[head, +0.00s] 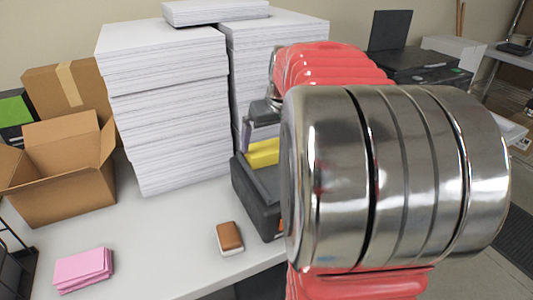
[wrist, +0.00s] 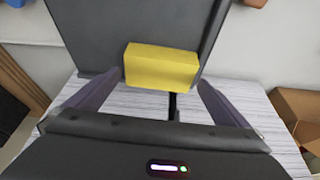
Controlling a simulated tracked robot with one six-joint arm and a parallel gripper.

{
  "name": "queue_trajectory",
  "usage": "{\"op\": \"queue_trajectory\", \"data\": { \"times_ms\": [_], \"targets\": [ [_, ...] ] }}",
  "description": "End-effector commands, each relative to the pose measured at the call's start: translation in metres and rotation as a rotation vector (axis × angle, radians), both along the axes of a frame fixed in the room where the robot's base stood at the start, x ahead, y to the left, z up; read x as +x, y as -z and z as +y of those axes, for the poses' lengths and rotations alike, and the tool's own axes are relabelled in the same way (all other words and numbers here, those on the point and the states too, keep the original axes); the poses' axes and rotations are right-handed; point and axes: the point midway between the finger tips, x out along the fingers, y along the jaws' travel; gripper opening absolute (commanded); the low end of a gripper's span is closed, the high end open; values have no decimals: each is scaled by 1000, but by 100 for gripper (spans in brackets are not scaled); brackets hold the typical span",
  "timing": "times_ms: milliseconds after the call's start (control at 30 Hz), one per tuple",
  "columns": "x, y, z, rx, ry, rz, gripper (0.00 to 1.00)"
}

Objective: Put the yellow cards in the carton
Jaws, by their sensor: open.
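The yellow cards (head: 262,153) lie as a thick block on the dark machine (head: 262,200) beside the paper stacks; they also show in the wrist view (wrist: 160,68). My gripper (wrist: 160,78) is open, its two fingers on either side of the cards' near end with a gap at each side. In the head view one finger shows just above the cards, and my arm hides the rest. The open brown carton (head: 62,190) stands at the left of the table with its flaps spread. I cannot see its floor.
Tall white paper stacks (head: 175,110) stand between the carton and the machine. Pink cards (head: 83,270) lie at front left, and a brown-and-white block (head: 229,238) lies in front of the machine. A closed box (head: 70,90) stands behind the carton. The front middle table is clear.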

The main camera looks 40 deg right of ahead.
Motion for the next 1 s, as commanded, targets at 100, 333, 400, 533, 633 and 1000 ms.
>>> {"op": "queue_trajectory", "data": {
  "times_ms": [100,333,400,533,633,1000],
  "targets": [
    [6,16,-2,2,0,2,100],
    [11,28,-4,0,-1,0,100],
    [11,28,-4,0,-1,0,100],
    [11,28,-4,0,0,0,100],
    [11,28,-4,0,0,0,100],
    [11,27,-4,0,0,0,86]
  ]
}}
